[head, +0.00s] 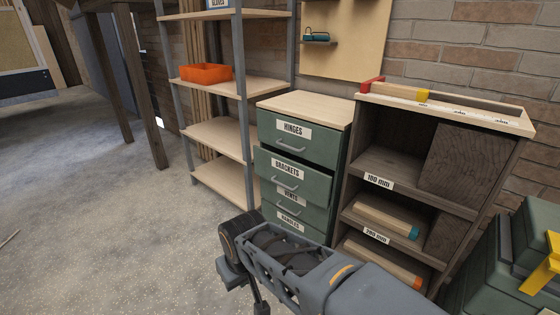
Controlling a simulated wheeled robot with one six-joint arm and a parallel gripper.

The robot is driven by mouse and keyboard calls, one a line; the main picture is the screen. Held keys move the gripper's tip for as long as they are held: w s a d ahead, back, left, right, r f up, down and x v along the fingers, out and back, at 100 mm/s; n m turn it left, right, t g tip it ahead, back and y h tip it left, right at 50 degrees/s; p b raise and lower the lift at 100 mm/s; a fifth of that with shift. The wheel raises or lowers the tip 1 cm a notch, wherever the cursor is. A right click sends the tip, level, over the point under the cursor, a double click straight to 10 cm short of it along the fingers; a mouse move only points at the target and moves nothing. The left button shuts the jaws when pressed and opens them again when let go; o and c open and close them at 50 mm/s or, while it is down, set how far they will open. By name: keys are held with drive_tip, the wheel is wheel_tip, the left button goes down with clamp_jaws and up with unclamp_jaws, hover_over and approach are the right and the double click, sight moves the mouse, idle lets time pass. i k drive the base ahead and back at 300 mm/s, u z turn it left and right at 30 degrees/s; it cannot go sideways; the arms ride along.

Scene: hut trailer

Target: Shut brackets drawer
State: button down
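The brackets drawer (291,178) is the second drawer down in a green cabinet with a pale wood top (306,107). Its front carries a white BRACKETS label and a metal bar handle (285,186). It stands out a little past the hinges drawer (297,138) above, so it is partly open. It overhangs the drawers below and hides part of them. What lies inside it cannot be seen. My grey arm crosses the lower middle of the view, in front of the cabinet's foot. I cannot make out my gripper's fingers.
Left of the cabinet is an open shelf rack with an orange bin (205,74). On the right is a dark wood shelf unit (437,160) with labelled bays, and green cases (510,260) with a yellow part. Grey floor (110,220) is open on the left.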

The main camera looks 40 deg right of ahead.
sight(313, 182)
drive_tip(key=z, duration=0.4)
drive_tip(key=k, duration=0.95)
drive_tip(key=z, duration=0.9)
drive_tip(key=i, duration=1.2)
drive_tip(key=u, duration=0.4)
drive_tip(key=i, duration=0.75)
drive_tip(key=u, duration=1.4)
drive_tip(key=i, duration=0.55)
drive_tip(key=u, duration=0.55)
